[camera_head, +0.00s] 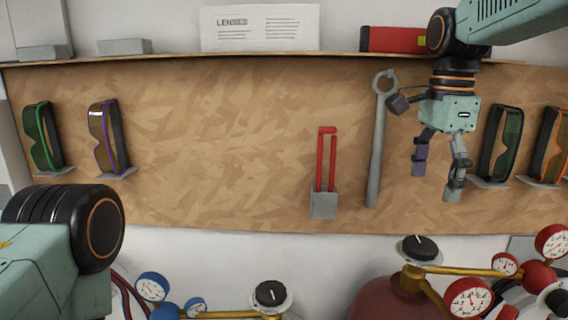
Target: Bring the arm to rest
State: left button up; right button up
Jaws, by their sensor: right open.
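My right gripper (434,178) hangs down in front of the wooden board at the right, its arm coming in from the upper right. Its fingers are apart with nothing between them. It is between a grey wrench (376,150) on its left and dark green-lensed goggles (501,145) on its right. Part of my left arm shows at the lower left; its gripper is out of view.
The board (220,140) also bears green goggles (42,138), purple goggles (108,138), orange goggles (555,148) and a red-handled tool (326,160) in a grey holder. Gauges and valves (468,297) stand below. A red box (392,39) sits on the ledge above.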

aim_at(422, 244)
notch_tip(422, 244, down, 11)
jog(key=shift+f, duration=0.45)
jog(key=n, duration=1.5)
jog(key=shift+n, duration=0.4)
jog(key=shift+d+n, duration=0.1)
jog(key=shift+n, duration=2.1)
jog(key=shift+s, duration=0.15)
